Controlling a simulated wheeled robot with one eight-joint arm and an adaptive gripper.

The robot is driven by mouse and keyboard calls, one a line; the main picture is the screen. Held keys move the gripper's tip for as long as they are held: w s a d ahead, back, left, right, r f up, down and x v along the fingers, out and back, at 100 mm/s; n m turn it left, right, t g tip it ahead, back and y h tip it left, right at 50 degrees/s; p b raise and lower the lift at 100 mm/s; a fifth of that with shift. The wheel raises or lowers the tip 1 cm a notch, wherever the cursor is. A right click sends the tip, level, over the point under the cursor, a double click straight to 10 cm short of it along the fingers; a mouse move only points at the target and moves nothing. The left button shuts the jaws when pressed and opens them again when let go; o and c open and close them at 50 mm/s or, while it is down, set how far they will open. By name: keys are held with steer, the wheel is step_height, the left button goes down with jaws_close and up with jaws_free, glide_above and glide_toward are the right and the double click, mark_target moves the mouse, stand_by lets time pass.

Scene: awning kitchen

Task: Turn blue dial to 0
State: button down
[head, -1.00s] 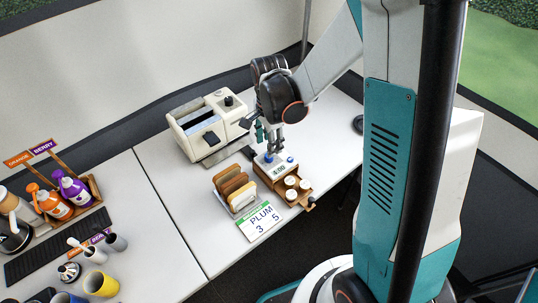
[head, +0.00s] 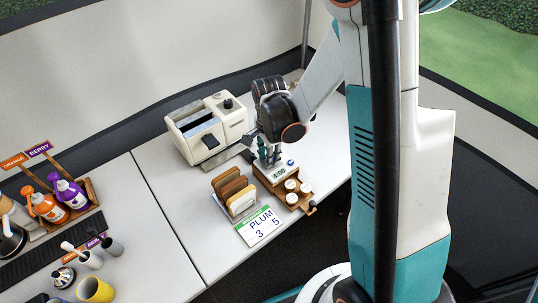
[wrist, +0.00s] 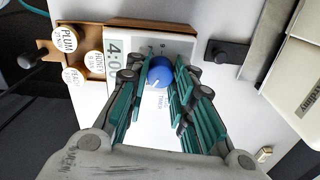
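Whether the fingers touch the dial is hard to tell. The gripper hides part of the timer's face in the head view.
A wooden holder with round labelled tokens (wrist: 69,38) adjoins the timer. A cream toaster (head: 205,125) stands behind, bread slices (head: 232,190) in a rack to the left, and a PLUM 3 5 card (head: 260,226) in front. Bottles and cups stand at far left.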

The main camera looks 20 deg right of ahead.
stand_by(0.3)
steer(key=n+b, duration=0.1)
steer(key=n, duration=0.5)
steer(key=shift+n+b, duration=0.3)
steer(key=n+b, duration=0.1)
steer(key=n, duration=1.1)
steer(key=shift+n+b, duration=0.3)
steer(key=shift+n, duration=2.3)
steer(key=c, duration=1.3)
jaws_free()
steer(key=shift+c, duration=0.2)
